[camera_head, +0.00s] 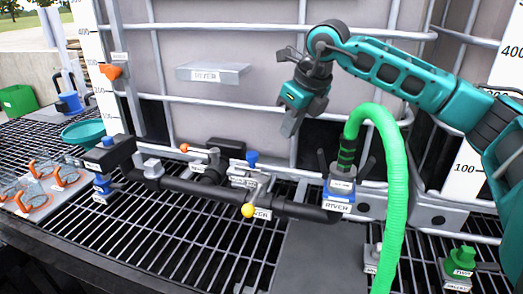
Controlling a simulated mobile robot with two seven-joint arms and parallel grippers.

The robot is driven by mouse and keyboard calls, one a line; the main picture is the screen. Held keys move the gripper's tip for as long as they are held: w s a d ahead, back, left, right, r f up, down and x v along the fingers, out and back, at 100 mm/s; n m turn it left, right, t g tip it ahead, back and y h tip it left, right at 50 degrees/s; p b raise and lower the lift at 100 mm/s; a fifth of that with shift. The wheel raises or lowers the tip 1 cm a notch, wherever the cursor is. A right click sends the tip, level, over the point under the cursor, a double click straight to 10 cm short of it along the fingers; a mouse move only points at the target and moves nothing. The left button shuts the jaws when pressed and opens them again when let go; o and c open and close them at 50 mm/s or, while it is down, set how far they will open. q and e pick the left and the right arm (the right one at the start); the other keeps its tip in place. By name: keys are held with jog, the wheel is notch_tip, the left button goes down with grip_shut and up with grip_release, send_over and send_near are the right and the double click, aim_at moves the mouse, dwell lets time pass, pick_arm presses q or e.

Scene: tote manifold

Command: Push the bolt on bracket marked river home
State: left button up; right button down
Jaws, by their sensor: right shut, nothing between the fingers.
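Several labels seem to read RIVER: one on a clear shelf-like block (213,73) on the tote's face, one (262,214) by a yellow ball knob (249,210) on the black pipe, and one on a blue-and-white fitting (339,196) under the green hose. I cannot tell for sure which part is the bracket or its bolt. My right gripper (290,127) is shut and empty, pointing down in front of the tote, above the pipe and left of the green hose. It touches nothing that I can see. My left gripper is not in view.
The green hose (395,190) arches up beside my right arm. A black pipe manifold (200,187) with blue and orange handles crosses the grating (190,235). Orange-handled clear items (40,188) lie at left near a teal funnel (83,131). A green-capped fitting (461,262) stands front right.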

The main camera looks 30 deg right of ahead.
jog(key=shift+w+a+f+p, duration=0.1)
jog(key=shift+w+a+f, duration=0.2)
jog(key=shift+w+f, duration=1.15)
jog(key=shift+w+a+f+p, duration=0.1)
jog(key=shift+w+a+f, duration=0.25)
jog(key=shift+w+f, duration=1)
jog(key=shift+w+a+f+p, duration=0.1)
jog(key=shift+w+a+f, duration=0.2)
jog(key=shift+w+f, duration=1.15)
jog(key=shift+s+f, duration=0.5)
jog(key=shift+s, duration=0.05)
jog(key=shift+w+a, duration=1.4)
jog(key=shift+w, duration=0.2)
jog(key=shift+s+d, duration=0.1)
